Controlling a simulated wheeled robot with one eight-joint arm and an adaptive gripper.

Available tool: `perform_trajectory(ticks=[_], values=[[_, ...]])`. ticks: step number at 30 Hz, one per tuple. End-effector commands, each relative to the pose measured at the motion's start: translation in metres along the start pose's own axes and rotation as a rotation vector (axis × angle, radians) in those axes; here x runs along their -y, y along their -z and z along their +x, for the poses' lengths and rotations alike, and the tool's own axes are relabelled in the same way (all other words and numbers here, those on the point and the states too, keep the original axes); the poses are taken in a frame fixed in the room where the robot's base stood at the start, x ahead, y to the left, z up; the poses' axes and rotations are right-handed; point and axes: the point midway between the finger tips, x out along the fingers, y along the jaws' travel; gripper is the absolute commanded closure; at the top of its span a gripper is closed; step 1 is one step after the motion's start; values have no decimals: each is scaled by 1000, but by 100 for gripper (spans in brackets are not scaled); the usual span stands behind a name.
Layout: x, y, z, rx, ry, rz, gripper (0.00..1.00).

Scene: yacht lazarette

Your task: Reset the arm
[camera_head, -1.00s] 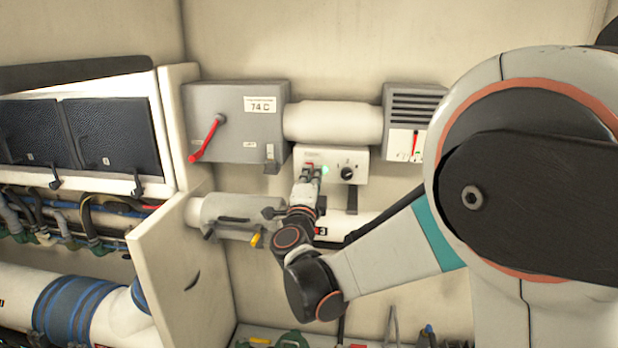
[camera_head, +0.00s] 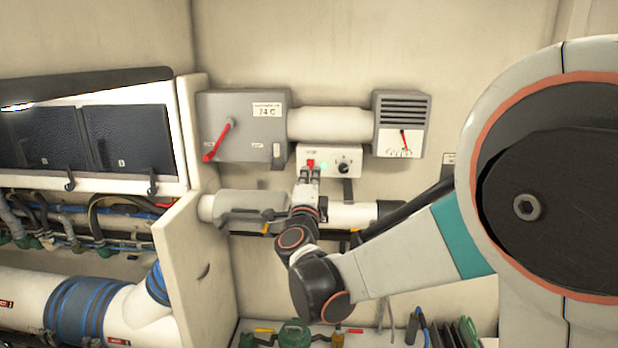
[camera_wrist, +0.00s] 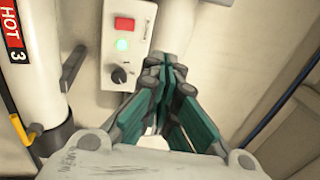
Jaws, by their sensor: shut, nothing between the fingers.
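My gripper (camera_head: 309,171) is just below the small white control box in the head view, apart from or close in front of it; the exact gap is hard to tell. In the wrist view my gripper (camera_wrist: 165,65) has its teal fingers together with nothing between them. The control box (camera_wrist: 145,30) carries a red switch (camera_wrist: 124,24), a lit green lamp (camera_wrist: 121,45) and a black knob (camera_wrist: 119,74). My arm stretches in from the right of the head view.
A grey box (camera_head: 240,150) with a red lever (camera_head: 218,142) and a vented gauge unit (camera_head: 402,124) flank a white duct (camera_head: 330,123). A white pipe (camera_head: 348,214) runs below. A white panel (camera_head: 188,265) stands at left. Tools and fittings (camera_head: 295,333) lie low down.

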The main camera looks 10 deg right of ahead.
Motion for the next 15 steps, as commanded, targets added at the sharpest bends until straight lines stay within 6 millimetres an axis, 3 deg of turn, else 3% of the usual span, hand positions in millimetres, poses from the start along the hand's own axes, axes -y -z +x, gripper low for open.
perform_trajectory(ticks=[8, 11, 15], values=[[-3, -4, -10, 57, 2, -57, 100], [-10, -11, -26, 150, 1, -155, 100], [-31, -21, -64, 320, -17, -348, 100]])
